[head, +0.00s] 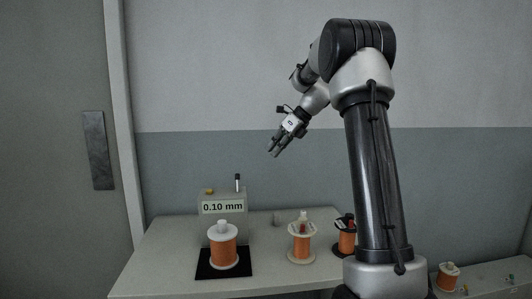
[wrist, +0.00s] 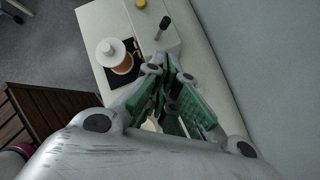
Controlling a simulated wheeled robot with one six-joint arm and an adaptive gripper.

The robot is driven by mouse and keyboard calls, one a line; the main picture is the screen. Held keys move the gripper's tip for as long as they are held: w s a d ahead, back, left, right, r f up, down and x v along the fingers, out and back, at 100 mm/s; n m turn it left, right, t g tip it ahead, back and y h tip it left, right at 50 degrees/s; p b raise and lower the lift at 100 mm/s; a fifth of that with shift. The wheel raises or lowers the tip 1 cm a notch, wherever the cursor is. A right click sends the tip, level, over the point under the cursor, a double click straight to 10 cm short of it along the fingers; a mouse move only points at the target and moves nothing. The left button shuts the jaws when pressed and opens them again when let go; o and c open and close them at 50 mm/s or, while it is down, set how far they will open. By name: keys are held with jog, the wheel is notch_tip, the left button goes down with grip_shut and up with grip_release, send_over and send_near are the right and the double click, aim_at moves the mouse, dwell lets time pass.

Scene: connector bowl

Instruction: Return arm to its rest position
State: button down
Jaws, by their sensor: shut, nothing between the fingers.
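My arm is raised above the table, and my gripper (head: 275,153) hangs in the air at its end, pointing down and to the left. In the wrist view my gripper (wrist: 168,98) has its green-padded fingers close together with nothing seen between them. It is well above the table and touches nothing. The arm's upright link stands at the right of the head view and hides part of the table behind it.
A table (head: 165,262) bears an orange spool (head: 223,252) on a black mat (head: 205,274), a box labelled "0.10 mm" (head: 222,207), and more spools (head: 301,246) (head: 346,243). Another spool (head: 448,279) stands at lower right. A wall (head: 220,70) is behind; the air around my gripper is clear.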

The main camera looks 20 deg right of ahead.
jog(key=s+d+f+n+g+h, duration=0.2)
jog(key=s+f+n, duration=0.6)
jog(key=n, duration=0.5)
jog(key=s+a+r+n+h, duration=0.1)
jog(key=s+n, duration=0.4)
jog(key=s, duration=0.5)
jog(key=s+a+n+t+h, duration=0.1)
jog(key=s+a+n, duration=0.3)
jog(key=s, duration=0.6)
jog(key=s+a+r+n+h, duration=0.1)
jog(key=s+a+n+h, duration=0.1)
jog(key=s+n, duration=0.5)
jog(key=s, duration=0.4)
jog(key=shift+a+r+t, duration=0.3)
jog(key=shift+t, duration=0.1)
